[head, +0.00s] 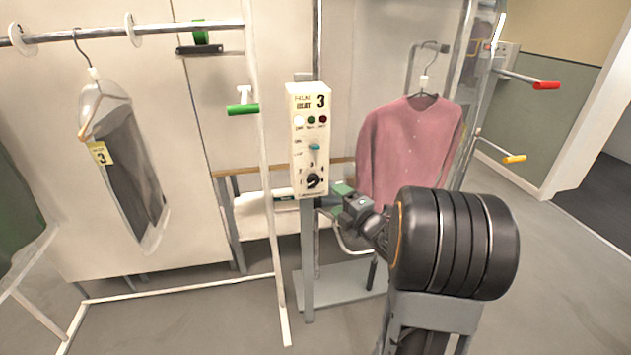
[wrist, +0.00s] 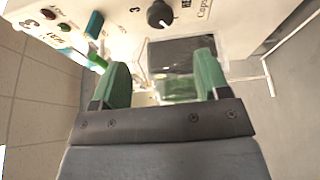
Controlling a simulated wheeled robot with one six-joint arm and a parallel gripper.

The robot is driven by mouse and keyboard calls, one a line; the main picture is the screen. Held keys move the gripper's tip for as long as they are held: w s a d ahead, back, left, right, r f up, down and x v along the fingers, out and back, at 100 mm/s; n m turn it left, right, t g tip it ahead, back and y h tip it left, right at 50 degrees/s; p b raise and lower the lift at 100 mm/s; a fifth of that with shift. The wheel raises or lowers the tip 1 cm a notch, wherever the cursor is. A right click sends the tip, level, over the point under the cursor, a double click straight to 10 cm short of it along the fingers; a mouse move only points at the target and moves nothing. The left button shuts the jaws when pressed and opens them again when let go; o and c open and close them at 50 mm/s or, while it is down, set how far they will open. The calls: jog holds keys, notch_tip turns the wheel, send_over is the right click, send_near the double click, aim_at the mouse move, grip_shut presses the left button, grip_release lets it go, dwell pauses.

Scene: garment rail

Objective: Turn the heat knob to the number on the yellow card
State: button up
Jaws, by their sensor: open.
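The heat knob (head: 313,180) is a black dial low on a cream control box (head: 308,133) on a grey post. Its numbers are too small to read surely. In the wrist view the knob (wrist: 160,14) shows at the top, beyond my fingertips. My gripper (wrist: 160,68) has green fingers, spread apart with nothing between them. In the head view my gripper (head: 325,196) is just below and right of the knob, not on it. A yellow card (head: 99,153) hangs on the bagged dark garment at left; its print is too small to read.
The box also has a teal switch (head: 314,147) and small lamps above the knob. A white rail stands left, with a green handle (head: 243,109). A pink shirt (head: 412,145) hangs behind at right. Red (head: 546,85) and yellow (head: 514,159) handles stick out farther right.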

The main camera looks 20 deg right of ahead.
aim_at(315, 182)
jog(key=w+p, duration=0.1)
jog(key=w, duration=0.2)
jog(key=w+a+p, duration=0.1)
jog(key=w, duration=0.3)
jog(key=w+a, duration=0.1)
jog(key=w, duration=0.3)
jog(key=shift+w+a+p, duration=0.15)
jog(key=shift+w+p, duration=0.05)
jog(key=shift+p, duration=0.2)
jog(key=shift+c, duration=0.3)
jog(key=c, duration=0.8)
jog(key=shift+f+b, duration=0.1)
jog(key=shift+b, duration=0.2)
jog(key=shift+c, duration=0.3)
jog(key=shift+f+b, duration=0.1)
jog(key=shift+b, duration=0.25)
